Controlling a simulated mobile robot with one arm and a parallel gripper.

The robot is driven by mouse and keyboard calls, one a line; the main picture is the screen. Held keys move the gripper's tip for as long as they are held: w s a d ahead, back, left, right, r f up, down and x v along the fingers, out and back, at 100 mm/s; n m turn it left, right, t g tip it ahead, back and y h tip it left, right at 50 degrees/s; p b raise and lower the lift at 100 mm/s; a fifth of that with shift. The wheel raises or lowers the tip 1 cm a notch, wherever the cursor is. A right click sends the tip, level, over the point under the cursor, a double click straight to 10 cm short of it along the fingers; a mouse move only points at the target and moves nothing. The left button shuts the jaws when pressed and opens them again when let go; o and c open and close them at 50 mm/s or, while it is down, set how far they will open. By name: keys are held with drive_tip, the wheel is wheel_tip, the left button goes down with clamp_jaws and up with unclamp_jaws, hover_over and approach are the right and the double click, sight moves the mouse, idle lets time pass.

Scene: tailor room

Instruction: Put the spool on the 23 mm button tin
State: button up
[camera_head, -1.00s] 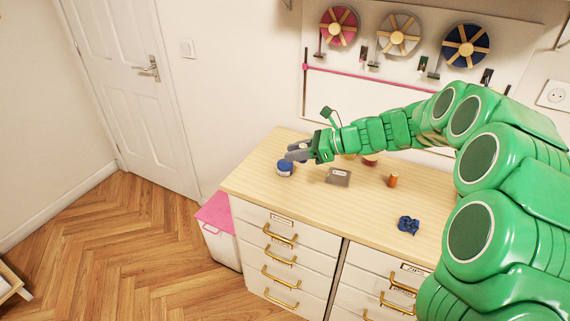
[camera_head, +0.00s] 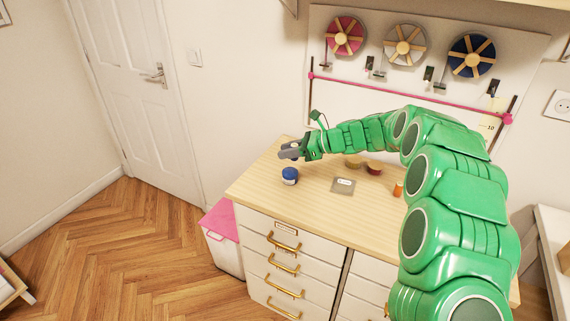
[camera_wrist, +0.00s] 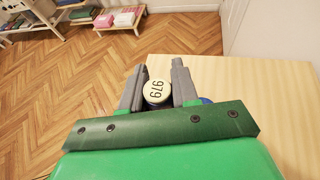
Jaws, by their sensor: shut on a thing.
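My gripper (camera_head: 290,151) is above the left end of the dresser top. In the wrist view its grey fingers (camera_wrist: 157,93) are shut on a spool (camera_wrist: 157,91), whose pale round end bears printed figures that look like 979. A round blue tin-like container (camera_head: 290,176) with a pale label stands on the dresser below and nearer than the gripper. A bit of blue (camera_wrist: 207,101) shows by the right finger in the wrist view. A red round container (camera_head: 374,168) and a tan one (camera_head: 353,161) stand farther right. I cannot read a 23 mm mark on any of them.
A flat grey box (camera_head: 343,186) with a white label and an orange spool (camera_head: 398,188) lie on the wooden dresser top (camera_head: 262,184). A pink-lidded bin (camera_head: 219,220) stands left of the dresser. My arm covers its right part. The dresser top's left end is mostly clear.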

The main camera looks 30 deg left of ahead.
hover_over(285, 170)
drive_tip(key=shift+s+f, duration=0.15)
drive_tip(key=shift+f, duration=4.75)
drive_tip(key=o, duration=1)
drive_tip(key=shift+f, duration=0.1)
drive_tip(key=shift+d+r, duration=0.1)
drive_tip(key=shift+r, duration=0.1)
drive_tip(key=v, duration=1.2)
